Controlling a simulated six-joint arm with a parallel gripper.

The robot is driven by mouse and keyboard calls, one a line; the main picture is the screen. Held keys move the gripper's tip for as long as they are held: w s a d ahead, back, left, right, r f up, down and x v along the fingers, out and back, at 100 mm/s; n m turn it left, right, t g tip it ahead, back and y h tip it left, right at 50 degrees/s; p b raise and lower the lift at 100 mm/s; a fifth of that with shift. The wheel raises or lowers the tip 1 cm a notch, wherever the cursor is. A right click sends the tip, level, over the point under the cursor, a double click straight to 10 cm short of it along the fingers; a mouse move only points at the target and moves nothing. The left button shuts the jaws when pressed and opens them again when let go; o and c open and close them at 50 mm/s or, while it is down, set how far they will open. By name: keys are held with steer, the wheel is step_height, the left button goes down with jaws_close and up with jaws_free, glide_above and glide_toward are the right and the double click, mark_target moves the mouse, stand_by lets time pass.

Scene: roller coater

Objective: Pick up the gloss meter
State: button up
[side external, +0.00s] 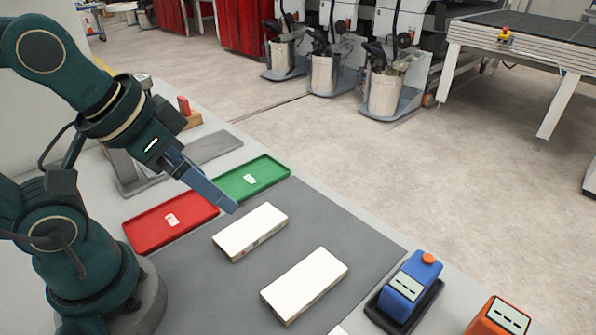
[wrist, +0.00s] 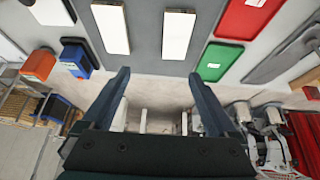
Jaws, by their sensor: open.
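Two box-shaped devices with small displays stand at the right of the bench. One is blue with an orange knob (side external: 405,285) and sits on a black holder (side external: 428,303). The other is an orange device (side external: 497,318), cut off by the lower edge. I cannot tell which is the gloss meter. In the wrist view the blue device (wrist: 75,60) and orange device (wrist: 39,65) are at the left. My gripper (side external: 226,203) is open and empty, above the bench near the trays, well away from both devices. It also shows in the wrist view (wrist: 158,75).
Two white panels (side external: 250,232) (side external: 304,284) lie on a grey mat (side external: 355,232) between my gripper and the devices. A red tray (side external: 150,238) and a green tray (side external: 238,188) lie behind. The bench edge drops to open floor (side external: 400,170).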

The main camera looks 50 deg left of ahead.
steer(key=w+d+m+t+h, duration=0.1)
steer(key=w+d+t+h, duration=0.15)
steer(key=w+d, duration=0.65)
steer(key=t+h, duration=0.1)
steer(key=t, duration=0.1)
glide_above(430, 256)
steer(key=s+a, duration=0.3)
steer(key=a, duration=0.2)
step_height(430, 256, down, 4)
steer(key=d+f, duration=0.1)
steer(key=f, duration=0.1)
steer(key=d+f+t, duration=0.1)
steer(key=f, duration=0.1)
steer(key=w+d+f+t, duration=0.1)
steer(key=d+f, duration=0.1)
steer(key=shift+f+y, duration=0.1)
steer(key=shift+y, duration=0.25)
steer(key=shift+s+d+f+t, duration=0.15)
steer(key=shift+d+f+t, duration=0.05)
steer(key=shift+f+t, duration=0.25)
steer(key=shift+x, duration=2.6)
steer(key=shift+a, duration=0.1)
jaws_close()
